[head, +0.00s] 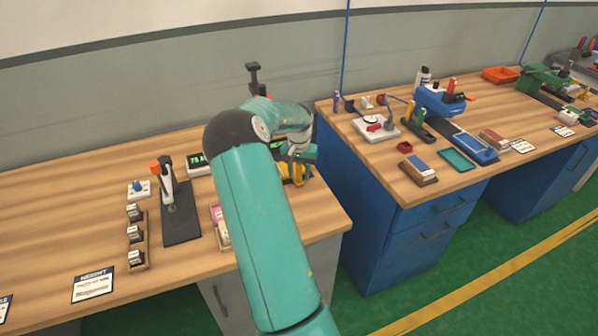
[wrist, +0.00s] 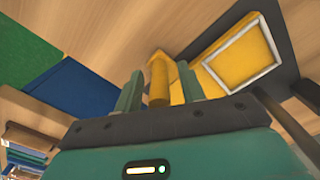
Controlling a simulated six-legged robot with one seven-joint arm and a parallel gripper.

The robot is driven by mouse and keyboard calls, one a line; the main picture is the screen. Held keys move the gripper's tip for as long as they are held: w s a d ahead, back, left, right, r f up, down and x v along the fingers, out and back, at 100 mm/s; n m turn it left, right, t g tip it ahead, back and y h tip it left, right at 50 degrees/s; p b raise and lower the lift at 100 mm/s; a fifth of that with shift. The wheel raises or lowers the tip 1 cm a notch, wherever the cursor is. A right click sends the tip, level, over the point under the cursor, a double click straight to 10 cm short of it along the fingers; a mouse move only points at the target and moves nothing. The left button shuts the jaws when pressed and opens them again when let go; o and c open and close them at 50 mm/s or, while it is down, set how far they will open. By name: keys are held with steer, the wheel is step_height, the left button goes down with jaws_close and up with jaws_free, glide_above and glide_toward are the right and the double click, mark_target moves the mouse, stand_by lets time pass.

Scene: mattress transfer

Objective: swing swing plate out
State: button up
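In the wrist view, a yellow plate with a pale square border (wrist: 232,60) lies over a dark base (wrist: 284,45). A yellow upright peg (wrist: 158,82) stands at its left and seems to belong to it. My gripper (wrist: 160,85) is open, with one teal finger on each side of the peg and a visible gap to each finger. In the head view, yellow parts (head: 291,176) show on the left bench, just below my wrist. My arm hides most of that device and my fingertips there.
The left wooden bench (head: 60,215) holds a dark stand with an orange top (head: 177,205), a rack of small blocks (head: 135,240) and a lit display (head: 198,163). A gap separates it from the blue bench (head: 365,225) on the right, which holds several tools.

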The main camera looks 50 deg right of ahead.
steer(key=shift+c, duration=0.4)
jaws_close()
